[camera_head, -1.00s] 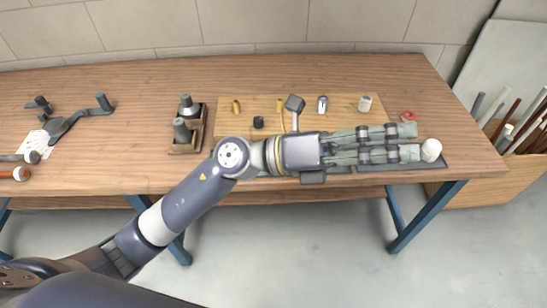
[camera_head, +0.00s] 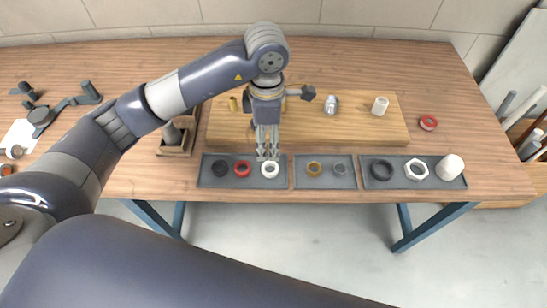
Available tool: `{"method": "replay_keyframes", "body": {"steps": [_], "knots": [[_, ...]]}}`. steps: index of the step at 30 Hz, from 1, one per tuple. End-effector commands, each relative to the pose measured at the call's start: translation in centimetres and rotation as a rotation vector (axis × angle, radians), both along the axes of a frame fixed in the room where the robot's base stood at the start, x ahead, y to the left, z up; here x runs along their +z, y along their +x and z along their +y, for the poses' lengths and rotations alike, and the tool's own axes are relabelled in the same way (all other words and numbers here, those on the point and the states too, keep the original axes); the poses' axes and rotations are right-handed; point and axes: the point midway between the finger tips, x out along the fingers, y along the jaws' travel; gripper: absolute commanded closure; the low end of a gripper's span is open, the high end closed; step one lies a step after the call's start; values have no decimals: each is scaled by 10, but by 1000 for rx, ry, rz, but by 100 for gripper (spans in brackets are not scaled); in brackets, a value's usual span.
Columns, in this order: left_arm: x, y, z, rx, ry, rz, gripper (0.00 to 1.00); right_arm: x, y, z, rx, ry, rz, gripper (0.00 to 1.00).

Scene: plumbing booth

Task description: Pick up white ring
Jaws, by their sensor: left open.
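The white ring (camera_head: 270,170) lies in the left grey tray (camera_head: 245,183), at that tray's right end. A red ring (camera_head: 242,168) and a black ring (camera_head: 220,168) lie to its left in the same tray. My left gripper (camera_head: 267,157) points down with its fingertips just above and behind the white ring. It is open, and nothing shows between its fingers. Whether the fingertips touch the ring cannot be told. My right gripper is not in view.
A middle tray (camera_head: 325,184) holds a brass ring and a grey ring. A right tray (camera_head: 410,184) holds a black ring, a white hex nut and a white cylinder. The wooden board (camera_head: 350,127) with fittings stands behind. A red ring (camera_head: 428,123) lies at the right.

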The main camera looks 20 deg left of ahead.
Motion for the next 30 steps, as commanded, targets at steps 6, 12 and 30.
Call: {"method": "replay_keyframes", "body": {"steps": [6, 12, 30], "knots": [[-34, -2, -1, 1, -2, 6, 41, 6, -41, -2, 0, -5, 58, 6], [-47, -3, -2, -1, -4, 5, 41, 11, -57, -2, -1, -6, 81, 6], [-95, -7, -7, 0, -5, 2, 41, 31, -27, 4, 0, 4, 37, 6]]}}
